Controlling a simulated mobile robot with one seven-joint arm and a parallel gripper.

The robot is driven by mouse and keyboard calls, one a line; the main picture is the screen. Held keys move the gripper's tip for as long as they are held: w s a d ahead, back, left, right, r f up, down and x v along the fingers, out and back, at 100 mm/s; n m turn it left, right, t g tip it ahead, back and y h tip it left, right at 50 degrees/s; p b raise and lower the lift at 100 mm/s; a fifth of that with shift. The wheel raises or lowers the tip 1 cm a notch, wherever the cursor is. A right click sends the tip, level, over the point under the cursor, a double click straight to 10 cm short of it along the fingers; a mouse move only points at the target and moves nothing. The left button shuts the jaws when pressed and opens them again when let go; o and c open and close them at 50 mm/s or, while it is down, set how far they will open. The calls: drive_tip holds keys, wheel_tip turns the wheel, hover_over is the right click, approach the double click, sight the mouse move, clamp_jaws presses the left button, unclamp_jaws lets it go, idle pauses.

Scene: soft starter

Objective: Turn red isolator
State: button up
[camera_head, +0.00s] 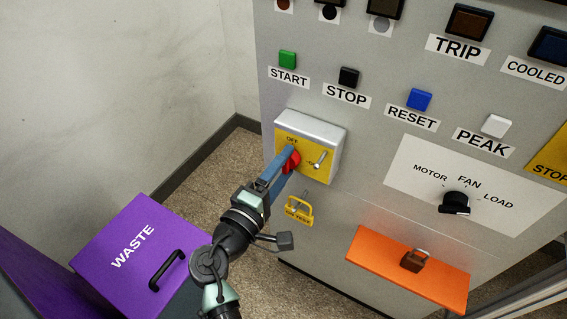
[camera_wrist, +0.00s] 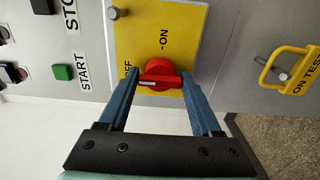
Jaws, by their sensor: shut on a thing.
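The red isolator knob (camera_head: 291,160) sits on the yellow face of a box on the grey cabinet, beside the "OFF" label. In the wrist view the knob (camera_wrist: 160,74) has a raised bar lying across the picture, with a white mark near its left end, on the "OFF" side. The "ON" label stands above it there. My gripper (camera_head: 285,163) reaches the knob from the lower left. In the wrist view the blue fingers of my gripper (camera_wrist: 160,84) are on either side of the knob's bar, shut on it.
A silver pin (camera_head: 319,160) sticks out right of the knob. An orange cover (camera_head: 380,262) with a brown padlock is lower right. A purple waste bin (camera_head: 110,255) stands lower left. Push buttons line the panel above.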

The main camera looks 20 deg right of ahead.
drive_tip(key=shift+f, duration=0.1)
idle(0.3)
drive_tip(key=o, duration=1.1)
drive_tip(key=shift+o, duration=0.2)
drive_tip(key=v, duration=1.3)
drive_tip(key=shift+p, duration=0.4)
